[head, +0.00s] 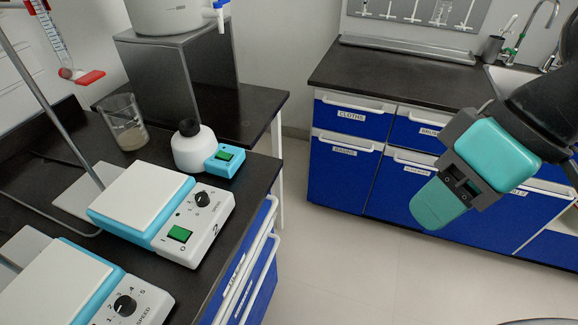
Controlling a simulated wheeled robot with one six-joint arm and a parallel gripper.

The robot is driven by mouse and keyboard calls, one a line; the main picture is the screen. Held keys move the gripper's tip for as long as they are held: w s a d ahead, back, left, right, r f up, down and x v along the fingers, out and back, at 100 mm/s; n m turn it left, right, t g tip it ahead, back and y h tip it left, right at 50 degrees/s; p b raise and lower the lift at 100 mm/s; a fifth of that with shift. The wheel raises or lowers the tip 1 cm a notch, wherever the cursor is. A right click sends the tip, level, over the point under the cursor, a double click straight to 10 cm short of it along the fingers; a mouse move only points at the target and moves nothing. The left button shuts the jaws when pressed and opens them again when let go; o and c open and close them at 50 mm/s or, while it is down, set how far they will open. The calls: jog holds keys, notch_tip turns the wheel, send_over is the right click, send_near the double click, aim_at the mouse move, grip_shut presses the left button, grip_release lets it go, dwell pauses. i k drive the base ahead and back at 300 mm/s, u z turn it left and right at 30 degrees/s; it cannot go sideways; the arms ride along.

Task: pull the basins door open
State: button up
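The basins door (340,175) is a blue front in the far cabinet, below the cloths drawer (350,118). Its small label (341,151) is hard to read but seems to say basins. A white handle (347,140) runs along its top edge. The door looks shut. My gripper (437,207) hangs at the right, in front of the cabinet and to the right of this door in the picture. Its teal finger points down and left. It seems apart from the handle. The gap between the fingers is hidden from this side.
A dark bench (215,262) at the left holds hotplate stirrers (150,205), a white bottle (192,145) and a beaker (125,125). A sink and tap (530,35) are at the back right. Pale floor (325,255) lies clear between bench and cabinet.

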aim_at(342, 168)
jog(key=u, duration=0.35)
jog(key=k, duration=0.7)
jog(key=z, duration=0.75)
jog(key=i, duration=0.6)
jog(key=z, duration=0.75)
jog(key=i, duration=0.7)
jog(key=u, duration=0.55)
jog(key=i, duration=0.65)
jog(key=u, duration=0.65)
